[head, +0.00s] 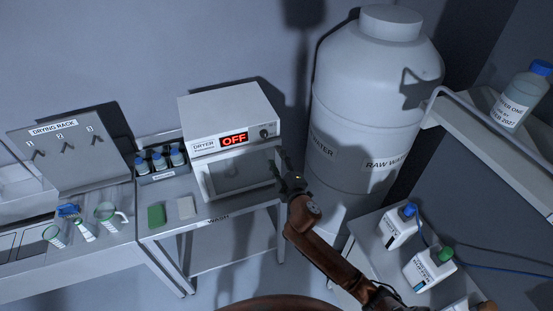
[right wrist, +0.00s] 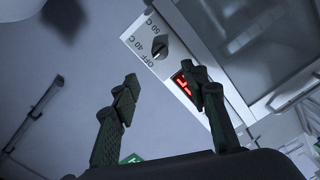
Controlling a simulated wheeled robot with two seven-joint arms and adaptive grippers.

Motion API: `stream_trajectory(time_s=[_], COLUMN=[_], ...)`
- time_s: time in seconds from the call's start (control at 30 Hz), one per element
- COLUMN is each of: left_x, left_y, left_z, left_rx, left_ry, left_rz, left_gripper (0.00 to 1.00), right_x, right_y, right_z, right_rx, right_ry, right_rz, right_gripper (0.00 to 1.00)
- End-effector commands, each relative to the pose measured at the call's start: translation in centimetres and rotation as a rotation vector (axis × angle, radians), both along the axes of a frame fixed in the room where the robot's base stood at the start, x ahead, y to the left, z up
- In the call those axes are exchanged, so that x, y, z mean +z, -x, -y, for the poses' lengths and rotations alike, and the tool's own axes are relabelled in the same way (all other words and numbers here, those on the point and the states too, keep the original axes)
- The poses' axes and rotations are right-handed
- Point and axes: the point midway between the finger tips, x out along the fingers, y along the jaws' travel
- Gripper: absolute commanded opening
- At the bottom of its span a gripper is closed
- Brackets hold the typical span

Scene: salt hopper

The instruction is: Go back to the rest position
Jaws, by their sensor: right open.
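My right gripper (head: 292,184) is at the front right of the dryer in the head view, with my brown arm coming up from the bottom. In the right wrist view the gripper (right wrist: 160,85) has its two dark fingers apart, with nothing between them. The dryer (head: 228,104) is a white box with a red display reading OFF and a dark knob (head: 264,133). The knob also shows in the right wrist view (right wrist: 160,48), beyond the fingers, with OFF, 40 C and 50 C marks. The right finger covers part of the display (right wrist: 182,84). My left gripper is out of view.
A large raw water tank (head: 365,110) stands right of the dryer. The drying rack (head: 65,150) and several funnels and a brush are at the left. Labelled bottles (head: 430,268) stand at the lower right. A wall shelf (head: 500,150) holds another bottle (head: 523,97).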

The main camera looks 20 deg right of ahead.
Motion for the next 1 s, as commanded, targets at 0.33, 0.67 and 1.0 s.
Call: stream_trajectory(time_s=[0.33, 0.67, 1.0], left_x=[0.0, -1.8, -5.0], left_y=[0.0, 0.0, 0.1], left_z=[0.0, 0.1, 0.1], left_rx=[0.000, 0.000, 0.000], left_ry=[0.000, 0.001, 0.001], left_rz=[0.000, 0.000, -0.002], left_gripper=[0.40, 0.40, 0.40], right_x=[0.0, -11.5, -35.6], right_y=[0.0, -0.4, 4.4], right_z=[0.0, 2.3, 7.2], right_rx=[0.000, -0.034, -0.131], right_ry=[0.000, -0.052, -0.197], right_rz=[0.000, -0.153, -0.473], right_gripper=[0.41, 0.41, 0.41])
